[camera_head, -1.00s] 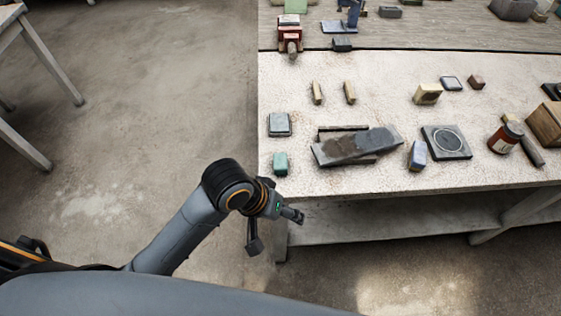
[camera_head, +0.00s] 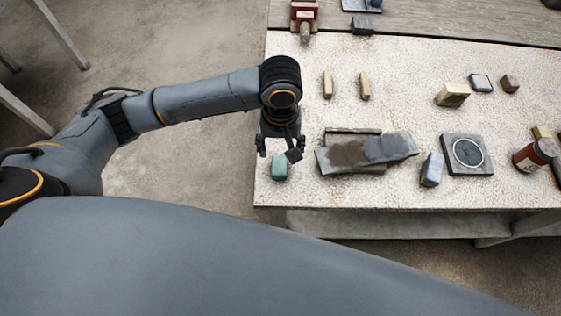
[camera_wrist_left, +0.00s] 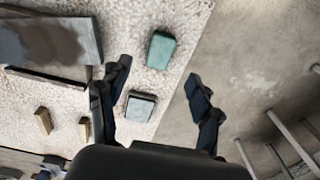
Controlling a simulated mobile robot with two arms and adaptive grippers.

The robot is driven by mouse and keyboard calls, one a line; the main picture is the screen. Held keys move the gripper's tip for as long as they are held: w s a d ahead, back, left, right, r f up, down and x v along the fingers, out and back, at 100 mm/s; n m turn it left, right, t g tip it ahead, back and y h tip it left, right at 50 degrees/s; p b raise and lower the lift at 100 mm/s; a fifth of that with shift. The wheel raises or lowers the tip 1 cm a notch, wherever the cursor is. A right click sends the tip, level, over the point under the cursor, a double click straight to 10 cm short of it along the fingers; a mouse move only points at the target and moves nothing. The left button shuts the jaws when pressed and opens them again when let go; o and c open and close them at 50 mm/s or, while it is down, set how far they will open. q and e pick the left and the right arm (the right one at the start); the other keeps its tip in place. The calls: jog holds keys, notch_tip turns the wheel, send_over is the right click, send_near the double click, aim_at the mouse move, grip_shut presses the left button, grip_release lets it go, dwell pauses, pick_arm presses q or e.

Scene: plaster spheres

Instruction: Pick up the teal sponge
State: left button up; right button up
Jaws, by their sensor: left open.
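The teal sponge (camera_head: 279,168) is a small block lying on the pale speckled table (camera_head: 310,60), close to its front left corner. It also shows in the left wrist view (camera_wrist_left: 161,50), beyond my fingertips and apart from them. My left gripper (camera_head: 280,150) is over the table's left edge, just above the sponge in the head view; its fingers are spread and empty. It also shows open in the left wrist view (camera_wrist_left: 157,75). My right gripper is not in view.
A grey block (camera_wrist_left: 140,106) lies near the sponge. Dark stone slabs (camera_head: 365,152), a blue block (camera_head: 432,169) and a dark square plate with a ring (camera_head: 467,155) lie to the right. A red-brown jar (camera_head: 535,155) stands further right. Open floor lies left of the table.

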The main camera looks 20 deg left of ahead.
aim_at(279, 165)
pick_arm(q)
notch_tip(279, 165, down, 3)
jog(key=shift+f, duration=0.15)
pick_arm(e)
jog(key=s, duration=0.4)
pick_arm(q)
jog(key=f, duration=0.1)
jog(key=f+p, duration=0.1)
jog(key=f, duration=0.1)
jog(key=shift+w+a, duration=0.15)
jog(key=shift+w, duration=0.15)
notch_tip(279, 165, down, 3)
jog(key=shift+a+r, duration=0.1)
jog(key=shift+r, duration=0.1)
jog(key=shift+f, duration=0.6)
jog(key=c, duration=0.9)
jog(key=shift+o, duration=0.2)
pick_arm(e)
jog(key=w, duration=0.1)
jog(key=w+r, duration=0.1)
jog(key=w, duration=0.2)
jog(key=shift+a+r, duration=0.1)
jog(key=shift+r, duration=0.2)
